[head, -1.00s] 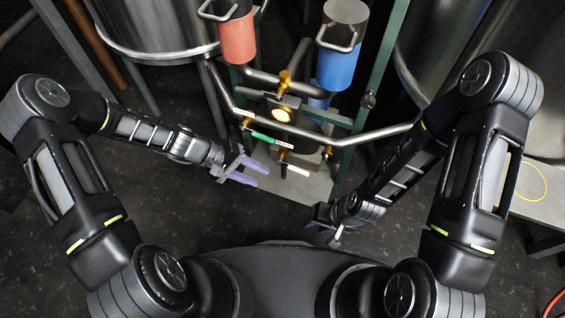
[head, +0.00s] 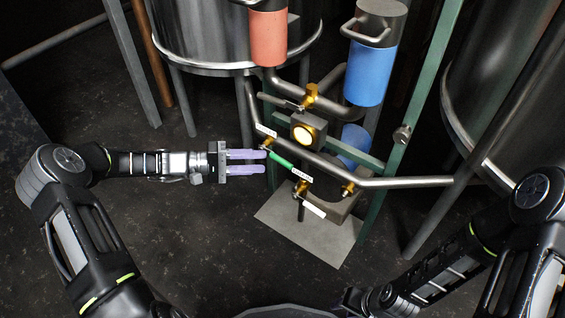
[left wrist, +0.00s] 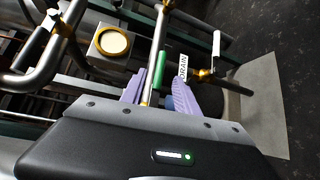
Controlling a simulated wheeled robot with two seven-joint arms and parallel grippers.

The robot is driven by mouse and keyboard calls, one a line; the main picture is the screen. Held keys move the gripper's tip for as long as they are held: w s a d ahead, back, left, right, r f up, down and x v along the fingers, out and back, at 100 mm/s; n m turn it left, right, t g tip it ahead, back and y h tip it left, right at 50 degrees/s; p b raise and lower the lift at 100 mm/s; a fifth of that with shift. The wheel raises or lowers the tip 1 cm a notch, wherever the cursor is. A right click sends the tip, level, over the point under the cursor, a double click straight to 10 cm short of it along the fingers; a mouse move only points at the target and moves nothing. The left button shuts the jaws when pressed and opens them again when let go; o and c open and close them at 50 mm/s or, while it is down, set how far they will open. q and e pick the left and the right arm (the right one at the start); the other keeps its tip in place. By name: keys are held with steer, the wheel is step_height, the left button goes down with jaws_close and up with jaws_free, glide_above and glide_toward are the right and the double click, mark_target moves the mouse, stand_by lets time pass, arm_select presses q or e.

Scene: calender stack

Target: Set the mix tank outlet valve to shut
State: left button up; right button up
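A green-handled valve lever (head: 281,160) sits on the pipework; its green grip also shows in the left wrist view (left wrist: 159,70). I cannot read a label naming the mix tank outlet. My left gripper (head: 264,162) points right with its two purple fingers apart, their tips just left of the green lever. In the left wrist view the fingers (left wrist: 158,88) are spread and the green grip shows beyond and between them; I see no contact. My right gripper (head: 352,299) is low at the bottom edge, mostly hidden.
A white-handled lever (head: 313,208) is below, with a "DRAIN" tag (left wrist: 183,67) near it. A dark lever (head: 277,101) and a lit round gauge (head: 306,134) are above. Red (head: 268,38) and blue (head: 370,70) cylinders, steel tanks and a green frame post (head: 422,90) stand around.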

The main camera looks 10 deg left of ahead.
mark_target(282, 159)
arm_select(q)
steer(key=b+x, duration=0.2)
steer(key=x, duration=0.5)
steer(key=shift+w+d+f, duration=0.1)
steer(key=shift+d, duration=0.15)
steer(key=shift+c, duration=0.4)
jaws_close()
stand_by(0.8)
